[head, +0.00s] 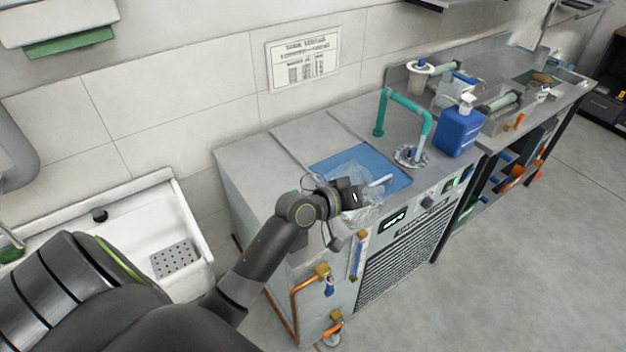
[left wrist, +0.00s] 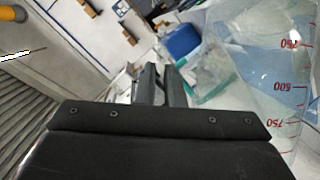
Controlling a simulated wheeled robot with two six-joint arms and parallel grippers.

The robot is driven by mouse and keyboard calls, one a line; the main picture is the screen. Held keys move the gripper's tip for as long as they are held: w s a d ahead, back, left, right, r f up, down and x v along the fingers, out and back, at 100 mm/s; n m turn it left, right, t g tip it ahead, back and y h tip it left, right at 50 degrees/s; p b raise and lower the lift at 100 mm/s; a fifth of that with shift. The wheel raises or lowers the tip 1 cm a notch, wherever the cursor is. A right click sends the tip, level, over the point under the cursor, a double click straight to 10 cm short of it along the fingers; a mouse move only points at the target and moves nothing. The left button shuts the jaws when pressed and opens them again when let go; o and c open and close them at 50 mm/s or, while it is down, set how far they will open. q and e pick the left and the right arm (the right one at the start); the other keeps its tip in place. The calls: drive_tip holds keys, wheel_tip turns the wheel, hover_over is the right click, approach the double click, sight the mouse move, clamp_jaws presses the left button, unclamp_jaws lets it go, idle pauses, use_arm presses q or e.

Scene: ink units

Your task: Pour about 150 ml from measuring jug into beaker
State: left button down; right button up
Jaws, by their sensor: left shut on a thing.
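My left gripper (head: 362,196) is over the front of the bench unit, beside a blue mat (head: 392,183). In the left wrist view its fingers (left wrist: 160,82) are close together. A large clear vessel with red volume marks, which I take for the measuring jug (left wrist: 275,65), fills the right of that view. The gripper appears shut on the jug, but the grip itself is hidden. In the head view a clear shape (head: 343,166) shows on the mat behind the gripper. It may be the beaker; its outline and any liquid level are unclear. My right gripper is not in view.
A teal pipe (head: 406,100) bends over a small drain, right of the mat. A white sink (head: 148,231) is at the left.

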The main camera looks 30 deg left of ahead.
sight(363, 172)
use_arm(q)
drive_tip(key=shift+w+a+r+n+p, duration=0.15)
drive_tip(key=shift+a+r+n, duration=0.1)
drive_tip(key=shift+r, duration=0.3)
drive_tip(key=shift+a+r+n+p, duration=0.15)
drive_tip(key=shift+a+r+n, duration=0.1)
drive_tip(key=shift+r, duration=0.25)
drive_tip(key=shift+a+r+n+h, duration=0.25)
drive_tip(key=shift+a+r+n, duration=0.1)
drive_tip(key=shift+r, duration=0.2)
drive_tip(key=shift+a+r+n+h, duration=0.25)
drive_tip(key=shift+a+r+n, duration=0.1)
drive_tip(key=shift+r, duration=0.15)
drive_tip(key=shift+a+r, duration=0.1)
drive_tip(key=shift+t, duration=0.3)
drive_tip(key=shift+w+a+r+n, duration=0.2)
drive_tip(key=shift+a+r+n, duration=0.6)
drive_tip(key=shift+a+r, duration=0.1)
drive_tip(key=shift+a+h, duration=0.15)
drive_tip(key=shift+h, duration=0.15)
drive_tip(key=shift+w+a+r+n+t, duration=0.15)
drive_tip(key=shift+a+r+n+t, duration=0.2)
drive_tip(key=shift+a, duration=0.3)
drive_tip(key=shift+a+r+n+b, duration=0.35)
drive_tip(key=shift+a+r+b, duration=0.1)
drive_tip(key=shift+b, duration=0.15)
drive_tip(key=shift+w+a+f+n+h+b, duration=0.15)
drive_tip(key=shift+a+n+h+b, duration=0.15)
drive_tip(key=shift+a+n+b, duration=0.4)
